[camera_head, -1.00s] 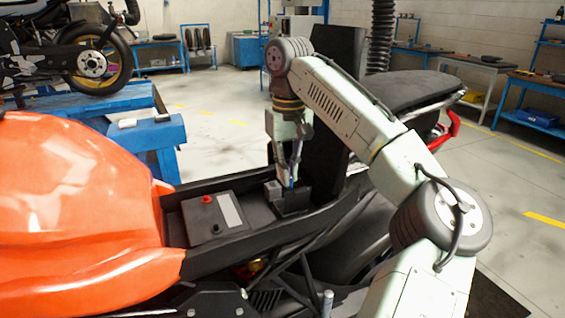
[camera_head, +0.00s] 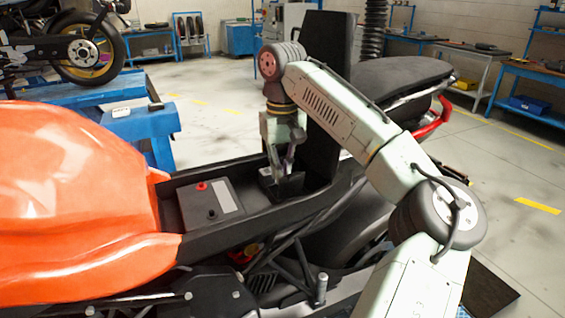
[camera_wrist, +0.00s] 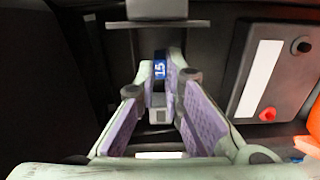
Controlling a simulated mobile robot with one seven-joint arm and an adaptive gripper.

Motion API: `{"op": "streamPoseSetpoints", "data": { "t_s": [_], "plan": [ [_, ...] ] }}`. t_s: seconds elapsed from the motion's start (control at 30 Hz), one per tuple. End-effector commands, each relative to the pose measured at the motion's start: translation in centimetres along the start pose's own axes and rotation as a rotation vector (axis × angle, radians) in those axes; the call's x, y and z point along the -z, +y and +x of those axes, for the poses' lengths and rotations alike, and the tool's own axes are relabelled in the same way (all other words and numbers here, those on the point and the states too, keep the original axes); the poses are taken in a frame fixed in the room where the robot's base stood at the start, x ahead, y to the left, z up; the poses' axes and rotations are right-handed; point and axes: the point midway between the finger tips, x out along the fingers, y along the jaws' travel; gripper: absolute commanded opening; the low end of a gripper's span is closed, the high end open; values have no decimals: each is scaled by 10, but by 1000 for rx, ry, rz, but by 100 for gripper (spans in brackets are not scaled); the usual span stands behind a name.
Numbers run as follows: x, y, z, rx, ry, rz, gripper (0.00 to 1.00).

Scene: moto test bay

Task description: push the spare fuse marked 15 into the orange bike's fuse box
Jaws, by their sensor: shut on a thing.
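My gripper (camera_head: 279,170) points down over the frame tray of the orange bike (camera_head: 75,190). In the wrist view my gripper (camera_wrist: 160,78) is shut on the blue fuse marked 15 (camera_wrist: 160,69), with the number facing the camera. The black fuse box (camera_head: 284,188) sits in the tray under the fingertips, to the right of the battery. In the head view the fingers hide the fuse and part of the box. I cannot tell whether the fuse touches the slot.
A battery (camera_head: 212,204) with a red terminal lies left of the fuse box; it also shows in the wrist view (camera_wrist: 270,75). A tall black panel (camera_head: 328,95) stands close behind my gripper. The tray's side wall (camera_head: 225,240) is near. A blue bench (camera_head: 140,122) stands behind.

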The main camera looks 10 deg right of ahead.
Motion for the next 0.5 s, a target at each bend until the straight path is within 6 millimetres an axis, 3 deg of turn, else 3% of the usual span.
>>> {"op": "streamPoseSetpoints", "data": {
  "t_s": [0.03, 0.2, 0.5],
  "plan": [
    [0, 1, 10, -1, -1, 1, 1],
    [0, 1, 25, -1, 0, 2, 1],
    [0, 0, 29, 0, 0, 0, 1]
  ]
}}
